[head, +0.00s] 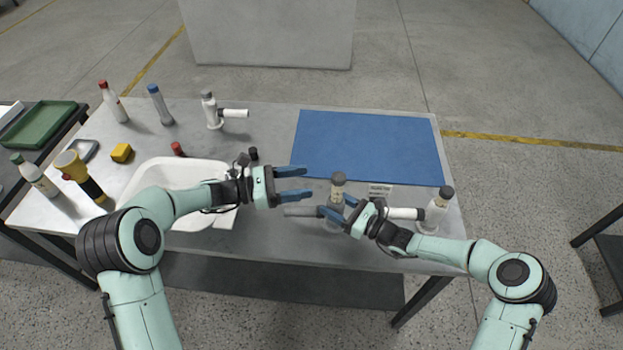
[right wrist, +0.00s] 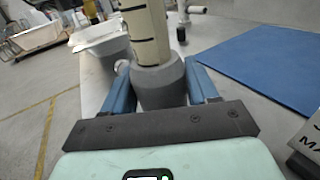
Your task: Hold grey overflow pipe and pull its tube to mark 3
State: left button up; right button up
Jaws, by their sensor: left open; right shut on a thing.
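The grey overflow pipe (head: 338,181) stands upright near the table's front edge. It has a dark grey cap, a beige marked column, and a grey tube (head: 301,211) sticking out to the left. In the right wrist view, its column (right wrist: 146,35) shows dark cross lines above a grey lower body (right wrist: 160,88). My right gripper (head: 340,207) is shut on that lower body, one blue finger on each side. My left gripper (head: 307,182) is open and empty, pointing right, above and behind the tube. I cannot read the mark numbers.
A white-tubed pipe (head: 438,208) stands at the right, and another (head: 211,110) at the back left. A small sign (head: 380,190) stands behind my right gripper. The blue mat (head: 368,145) is bare. A white tub (head: 160,172), bottles and a torch (head: 82,178) crowd the left.

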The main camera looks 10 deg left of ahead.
dwell(0.3)
jog(key=o, duration=1.2)
